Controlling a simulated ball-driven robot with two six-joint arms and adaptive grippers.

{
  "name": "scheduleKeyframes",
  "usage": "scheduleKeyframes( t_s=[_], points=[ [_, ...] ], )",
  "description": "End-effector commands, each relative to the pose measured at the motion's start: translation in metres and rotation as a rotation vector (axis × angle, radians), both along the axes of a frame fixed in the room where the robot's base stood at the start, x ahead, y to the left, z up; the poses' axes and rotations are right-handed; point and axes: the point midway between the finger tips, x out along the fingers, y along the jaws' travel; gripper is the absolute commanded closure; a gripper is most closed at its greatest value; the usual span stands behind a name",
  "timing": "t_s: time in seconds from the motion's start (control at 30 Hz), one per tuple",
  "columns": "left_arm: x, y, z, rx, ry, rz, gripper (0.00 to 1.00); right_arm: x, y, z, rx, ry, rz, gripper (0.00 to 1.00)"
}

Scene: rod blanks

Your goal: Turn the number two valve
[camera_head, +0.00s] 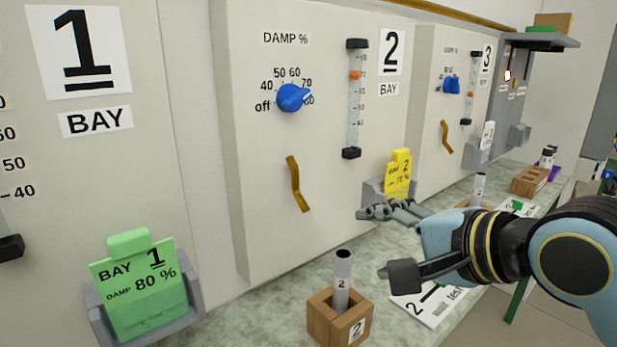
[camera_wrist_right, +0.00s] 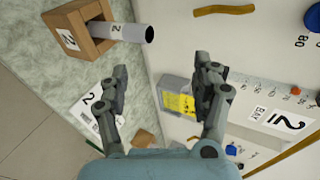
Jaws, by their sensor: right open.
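The bay 2 panel (camera_head: 335,185) carries a blue knob (camera_head: 291,97) under the label "DAMP %". The knob's pointer is turned to the right, between the 70 and 80 marks. A brass lever (camera_head: 298,184) hangs below the knob, tilted. A clear gauge tube (camera_head: 355,105) with an orange float stands right of the knob. A yellow bay 2 card (camera_head: 398,175) sits in a grey holder at the panel's lower right; its figure is hard to read. My right gripper (camera_head: 378,243) is open and empty, in front of the panel, lower than the knob and lever and right of them.
A wooden block (camera_head: 352,322) marked 2 holds an upright grey rod (camera_head: 342,278) below my right gripper. It also shows in the wrist view (camera_wrist_right: 97,20). A green bay 1 card (camera_head: 140,290) is at left. The bay 3 panel (camera_head: 425,110) stands beyond. A printed sheet (camera_head: 420,312) lies on the counter.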

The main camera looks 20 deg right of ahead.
Motion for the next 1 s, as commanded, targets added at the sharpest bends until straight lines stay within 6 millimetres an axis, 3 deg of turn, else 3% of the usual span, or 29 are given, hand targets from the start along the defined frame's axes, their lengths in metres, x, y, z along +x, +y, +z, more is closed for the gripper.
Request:
scheduleKeyframes(
  t_s=[0.03, 0.1, 0.2, 0.33, 0.57, 1.0],
  points=[
    [0.001, 0.000, 0.002, 0.000, -0.001, 0.000, 0.60, 0.011, 0.005, 0.030, 0.160, -0.053, -0.048, 0.35],
    [0.001, 0.000, 0.003, 0.000, -0.002, 0.000, 0.60, 0.022, 0.012, 0.068, 0.406, -0.104, -0.103, 0.35],
    [0.002, 0.000, 0.004, 0.000, -0.002, 0.000, 0.60, 0.029, 0.020, 0.111, 0.704, -0.142, -0.136, 0.35],
    [0.002, 0.000, 0.005, 0.001, -0.003, 0.000, 0.60, 0.032, 0.026, 0.148, 0.962, -0.153, -0.142, 0.35],
    [0.002, 0.001, 0.004, 0.001, -0.003, 0.000, 0.60, 0.043, 0.031, 0.165, 1.098, -0.150, -0.143, 0.35],
    [0.002, 0.001, 0.008, 0.002, -0.003, -0.001, 0.60, 0.118, 0.059, 0.165, 1.092, -0.146, -0.142, 0.35]
  ],
)
